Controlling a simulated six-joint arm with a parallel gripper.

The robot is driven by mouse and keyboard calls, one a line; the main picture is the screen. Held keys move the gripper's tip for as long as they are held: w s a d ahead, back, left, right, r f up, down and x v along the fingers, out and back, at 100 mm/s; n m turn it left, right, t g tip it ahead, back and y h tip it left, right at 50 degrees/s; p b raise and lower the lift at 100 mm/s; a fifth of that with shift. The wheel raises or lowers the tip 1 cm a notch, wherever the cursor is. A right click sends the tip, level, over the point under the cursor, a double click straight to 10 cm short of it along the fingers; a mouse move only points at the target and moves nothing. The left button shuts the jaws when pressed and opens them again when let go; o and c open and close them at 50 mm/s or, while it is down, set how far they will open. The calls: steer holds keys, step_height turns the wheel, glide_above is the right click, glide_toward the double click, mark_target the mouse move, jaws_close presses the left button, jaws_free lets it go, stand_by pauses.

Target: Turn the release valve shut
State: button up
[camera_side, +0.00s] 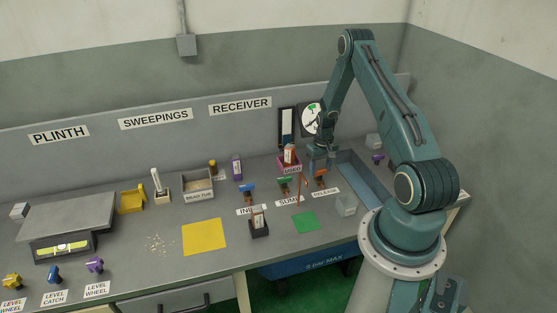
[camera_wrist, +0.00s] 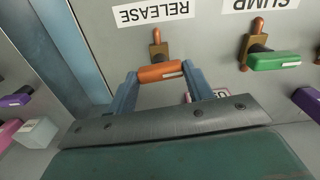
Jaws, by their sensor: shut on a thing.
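The release valve has an orange lever handle (camera_wrist: 160,72) on a brass body (camera_wrist: 158,48), below the upside-down RELEASE label (camera_wrist: 153,12) in the wrist view. The handle lies crosswise to the brass body. My gripper (camera_wrist: 160,76) is shut on the orange handle, with one finger at each end of it. In the side view my gripper (camera_side: 319,157) points down at the release valve (camera_side: 320,174), behind its RELEASE label (camera_side: 326,192). The gripper partly covers the valve there.
The green-handled sump valve (camera_wrist: 272,60) stands close beside the release valve. A blue-handled valve (camera_side: 247,188) stands further left. A blue trough (camera_side: 360,178) lies to the right.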

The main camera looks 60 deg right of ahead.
mark_target(320, 170)
steer(key=shift+m, duration=0.6)
steer(key=o, duration=1)
steer(key=shift+r, duration=6.85)
